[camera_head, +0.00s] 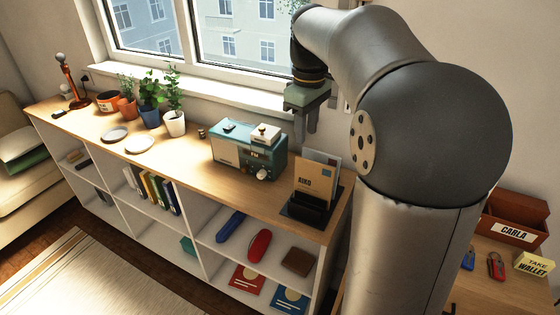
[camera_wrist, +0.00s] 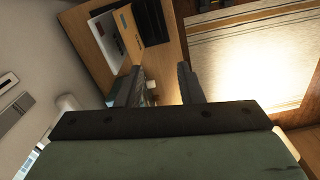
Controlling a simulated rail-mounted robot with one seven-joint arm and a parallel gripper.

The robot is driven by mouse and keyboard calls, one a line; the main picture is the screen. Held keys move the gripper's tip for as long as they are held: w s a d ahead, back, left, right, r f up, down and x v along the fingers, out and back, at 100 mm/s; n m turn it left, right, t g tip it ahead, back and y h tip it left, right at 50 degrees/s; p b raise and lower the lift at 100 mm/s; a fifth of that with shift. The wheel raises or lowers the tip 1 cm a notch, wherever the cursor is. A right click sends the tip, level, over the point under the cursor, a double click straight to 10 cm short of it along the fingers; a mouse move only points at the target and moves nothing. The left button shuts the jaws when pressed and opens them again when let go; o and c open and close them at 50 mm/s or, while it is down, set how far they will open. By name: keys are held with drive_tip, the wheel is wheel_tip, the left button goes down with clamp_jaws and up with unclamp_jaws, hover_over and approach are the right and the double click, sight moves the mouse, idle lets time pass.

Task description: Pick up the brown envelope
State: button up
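The brown envelope (camera_head: 303,180), lettered "AIKO", stands upright in a black letter holder (camera_head: 305,208) at the right end of the wooden shelf top. A paler envelope or card with a blue mark (camera_head: 319,161) stands behind it. My gripper (camera_head: 305,138) hangs above and behind the holder near the window, fingers pointing down, apart from the envelopes. In the wrist view the fingers of my gripper (camera_wrist: 157,92) are spread, with nothing clearly held between them.
A teal radio (camera_head: 249,150) with small items on top stands left of the holder. Potted plants (camera_head: 149,100) and plates (camera_head: 138,145) are farther left. The wall and window frame are close behind. A "CARLA" box (camera_head: 513,225) is at the right.

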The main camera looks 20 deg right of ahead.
wheel_tip(320, 180, up, 2)
drive_tip(key=n, duration=0.2)
hover_over(315, 163)
drive_tip(key=f, duration=1.1)
drive_tip(key=shift+w+d+f+b, duration=0.2)
drive_tip(key=shift+w+b, duration=0.05)
drive_tip(key=shift+b, duration=0.1)
drive_tip(key=shift+s+a+f+p, duration=0.1)
drive_tip(key=shift+f+p, duration=0.25)
drive_tip(key=shift+f, duration=2.25)
clamp_jaws()
